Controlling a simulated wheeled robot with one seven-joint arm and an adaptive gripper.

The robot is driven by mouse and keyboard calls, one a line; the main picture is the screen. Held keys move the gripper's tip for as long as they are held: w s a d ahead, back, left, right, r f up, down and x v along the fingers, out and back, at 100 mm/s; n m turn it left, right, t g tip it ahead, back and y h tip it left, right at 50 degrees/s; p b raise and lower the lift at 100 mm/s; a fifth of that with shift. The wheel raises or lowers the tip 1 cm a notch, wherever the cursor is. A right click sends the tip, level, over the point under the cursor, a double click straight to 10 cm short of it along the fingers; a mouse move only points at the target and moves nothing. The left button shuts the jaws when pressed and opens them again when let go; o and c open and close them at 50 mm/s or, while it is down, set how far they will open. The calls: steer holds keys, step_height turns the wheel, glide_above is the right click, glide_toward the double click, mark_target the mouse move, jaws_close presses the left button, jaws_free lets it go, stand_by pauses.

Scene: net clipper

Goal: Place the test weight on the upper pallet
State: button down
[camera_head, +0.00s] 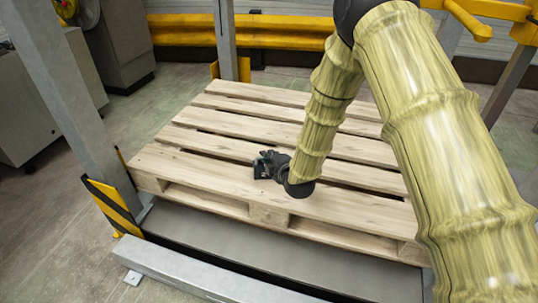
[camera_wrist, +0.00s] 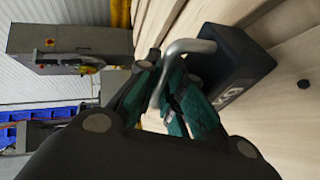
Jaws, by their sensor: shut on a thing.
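The test weight (camera_wrist: 236,62) is a dark block with white marking and a bent grey metal handle (camera_wrist: 180,52). It shows at the upper right of the wrist view. My gripper (camera_wrist: 166,88) has teal finger pads and is shut on the handle. In the head view my gripper (camera_head: 272,166) points left, low over the front middle of the wooden pallet (camera_head: 200,180). There the weight is small and hard to tell from the dark gripper. The block lies close against the pallet slats in the wrist view; I cannot tell whether it touches them.
The pallet rests on a grey rack level (camera_head: 270,250). A grey post (camera_head: 75,105) with a yellow-black guard (camera_head: 112,205) stands at its left. Another post (camera_head: 225,40) and a yellow rail (camera_head: 280,32) stand behind. Bare slats surround my gripper.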

steer(key=shift+r, duration=0.15)
steer(key=c, duration=1.9)
jaws_free()
steer(key=shift+f, duration=0.2)
steer(key=o, duration=0.4)
steer(key=shift+c, duration=0.2)
steer(key=shift+r, duration=0.1)
steer(key=p+v, duration=0.2)
steer(key=v, duration=1)
steer(key=shift+p, duration=0.3)
steer(key=shift+s, duration=0.1)
